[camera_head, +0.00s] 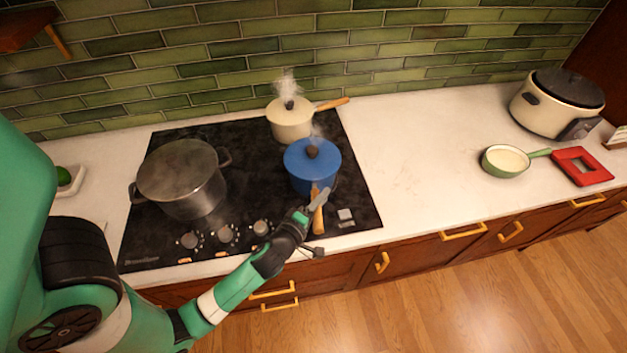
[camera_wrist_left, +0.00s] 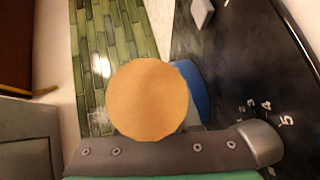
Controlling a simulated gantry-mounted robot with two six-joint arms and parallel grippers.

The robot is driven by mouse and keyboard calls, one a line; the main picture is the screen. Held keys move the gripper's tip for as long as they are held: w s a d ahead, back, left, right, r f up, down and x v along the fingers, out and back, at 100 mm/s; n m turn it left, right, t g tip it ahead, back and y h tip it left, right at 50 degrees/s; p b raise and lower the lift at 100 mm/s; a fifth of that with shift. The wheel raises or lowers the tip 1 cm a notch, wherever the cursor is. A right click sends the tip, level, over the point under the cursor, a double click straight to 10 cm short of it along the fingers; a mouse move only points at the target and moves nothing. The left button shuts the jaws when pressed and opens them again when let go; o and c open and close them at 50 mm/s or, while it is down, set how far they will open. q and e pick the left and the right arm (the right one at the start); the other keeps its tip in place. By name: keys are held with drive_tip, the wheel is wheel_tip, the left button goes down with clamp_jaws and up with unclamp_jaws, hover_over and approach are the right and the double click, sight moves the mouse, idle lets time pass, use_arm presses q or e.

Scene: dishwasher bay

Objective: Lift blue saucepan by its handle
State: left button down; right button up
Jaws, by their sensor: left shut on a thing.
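The blue saucepan (camera_head: 312,165) has a blue lid with a dark knob and sits at the right front of the black cooktop. Steam rises near it. Its wooden handle (camera_head: 319,217) points toward the front edge of the counter. My left gripper (camera_head: 312,205) is shut on the handle. In the left wrist view the round end of the wooden handle (camera_wrist_left: 147,99) fills the middle, with part of the blue pan (camera_wrist_left: 190,92) behind it. Whether the pan is clear of the cooktop cannot be told. My right gripper is not in view.
A large lidded steel pot (camera_head: 183,179) stands left on the cooktop (camera_head: 257,203). A cream saucepan (camera_head: 290,120) steams behind the blue one. Farther right are a green pan (camera_head: 503,160), a red trivet (camera_head: 581,166) and a cream slow cooker (camera_head: 552,108). The counter between is clear.

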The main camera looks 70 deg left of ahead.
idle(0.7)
use_arm(q)
drive_tip(key=shift+r, duration=0.2)
drive_tip(key=shift+r, duration=0.45)
drive_tip(key=w+d+r+p, duration=0.4)
drive_tip(key=d+r+p, duration=0.8)
drive_tip(key=d, duration=0.1)
drive_tip(key=shift+w+d, duration=0.15)
drive_tip(key=shift+w, duration=0.05)
